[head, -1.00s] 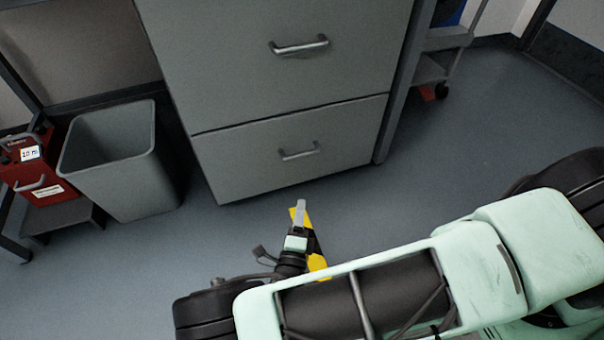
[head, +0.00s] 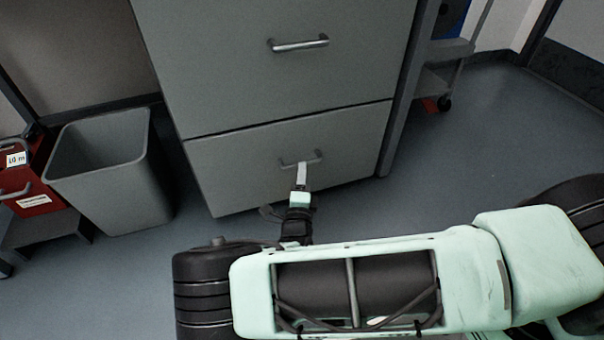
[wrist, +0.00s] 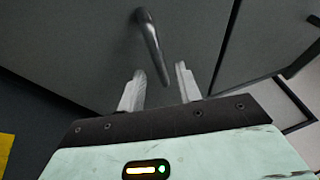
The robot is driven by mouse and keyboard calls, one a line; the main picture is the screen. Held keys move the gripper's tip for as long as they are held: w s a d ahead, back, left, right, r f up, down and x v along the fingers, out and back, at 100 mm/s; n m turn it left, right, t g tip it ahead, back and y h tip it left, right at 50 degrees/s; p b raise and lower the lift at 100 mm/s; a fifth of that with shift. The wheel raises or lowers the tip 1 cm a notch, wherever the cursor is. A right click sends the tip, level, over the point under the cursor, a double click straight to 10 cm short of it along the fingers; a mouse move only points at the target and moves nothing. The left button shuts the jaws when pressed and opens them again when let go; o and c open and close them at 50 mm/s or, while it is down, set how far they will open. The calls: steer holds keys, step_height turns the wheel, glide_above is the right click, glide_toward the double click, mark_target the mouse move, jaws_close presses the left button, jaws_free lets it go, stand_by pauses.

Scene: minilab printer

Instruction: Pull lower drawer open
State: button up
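The lower drawer (head: 240,175) is a grey front panel, flush with the cabinet and closed. Its metal bar handle (head: 301,159) is partly hidden behind my gripper (head: 302,172). In the wrist view the handle (wrist: 151,45) runs down from the top, its lower end reaching between the two light fingers of my gripper (wrist: 160,82). The fingers are apart, one on each side of the handle's end, with visible gaps. My gripper is open and holds nothing.
The upper drawer (head: 270,60) with its own handle (head: 298,43) is closed above. A grey waste bin (head: 110,180) and a red box (head: 30,185) stand on the left. A grey cart (head: 440,65) stands at the right. The floor at right (head: 480,150) is clear.

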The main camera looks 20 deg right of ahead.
steer(key=shift+b+x, duration=0.3)
steer(key=shift+x, duration=1)
jaws_close()
steer(key=shift+s, duration=0.1)
